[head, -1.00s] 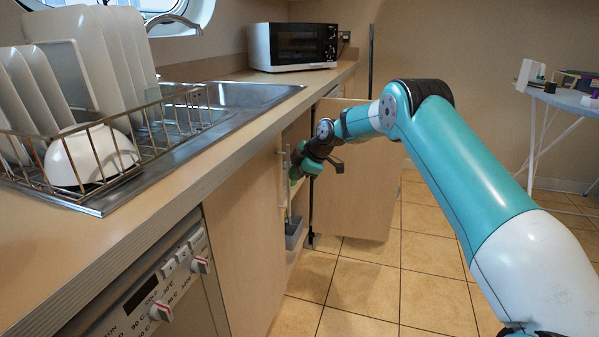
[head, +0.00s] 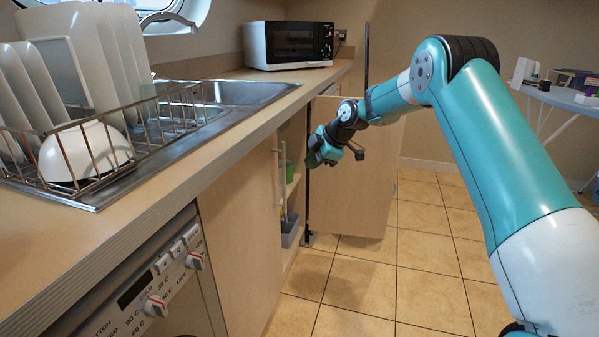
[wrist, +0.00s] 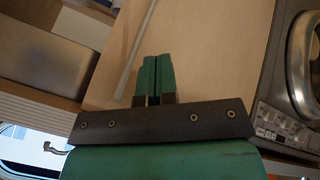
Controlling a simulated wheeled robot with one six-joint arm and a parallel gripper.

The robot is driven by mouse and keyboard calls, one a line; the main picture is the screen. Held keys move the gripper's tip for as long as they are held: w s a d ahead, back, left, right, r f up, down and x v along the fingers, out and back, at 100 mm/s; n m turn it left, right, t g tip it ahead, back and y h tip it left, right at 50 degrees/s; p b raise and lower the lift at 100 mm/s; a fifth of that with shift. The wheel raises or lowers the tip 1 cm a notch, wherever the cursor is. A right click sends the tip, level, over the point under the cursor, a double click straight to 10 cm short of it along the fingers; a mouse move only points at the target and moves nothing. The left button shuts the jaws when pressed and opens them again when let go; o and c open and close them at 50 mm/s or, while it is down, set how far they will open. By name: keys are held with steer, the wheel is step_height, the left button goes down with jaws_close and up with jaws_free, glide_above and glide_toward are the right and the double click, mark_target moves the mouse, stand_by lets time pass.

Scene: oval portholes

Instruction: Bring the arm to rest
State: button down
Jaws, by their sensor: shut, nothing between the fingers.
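My gripper (head: 313,158) is in front of the open cupboard under the counter in the head view, at the end of my bent arm. In the wrist view its two green fingers (wrist: 156,72) are pressed together with nothing between them. The fingers point toward a pale wooden cupboard front with a long bar handle. The fingertips are small and dark in the head view, and I cannot tell their exact gap to the cupboard.
An open cupboard door (head: 350,185) stands beyond my gripper. A near door (head: 238,215) has a bar handle (head: 282,180). A washing machine (head: 150,290) is nearer. Tiled floor (head: 370,285) is clear.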

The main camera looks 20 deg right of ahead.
steer(key=shift+d+v, duration=0.25)
steer(key=shift+v, duration=1.7)
steer(key=s+a+r+m+g, duration=0.2)
steer(key=s+a+r+m, duration=0.15)
steer(key=s+a, duration=0.55)
steer(key=s+a+r+m+g, duration=0.1)
steer(key=s+a+r+m, duration=0.1)
steer(key=s+a+r, duration=0.55)
steer(key=s+a+f+m+g+p, duration=0.1)
steer(key=s+a+f+m, duration=0.1)
steer(key=s, duration=1.2)
steer(key=s+a+f+m+g, duration=0.1)
steer(key=s+f+m, duration=0.15)
steer(key=s, duration=1.15)
step_height(320, 180, up, 21)
steer(key=p, duration=2)
steer(key=shift+w+h, duration=0.3)
steer(key=shift+w, duration=0.15)
steer(key=shift+a+f, duration=0.1)
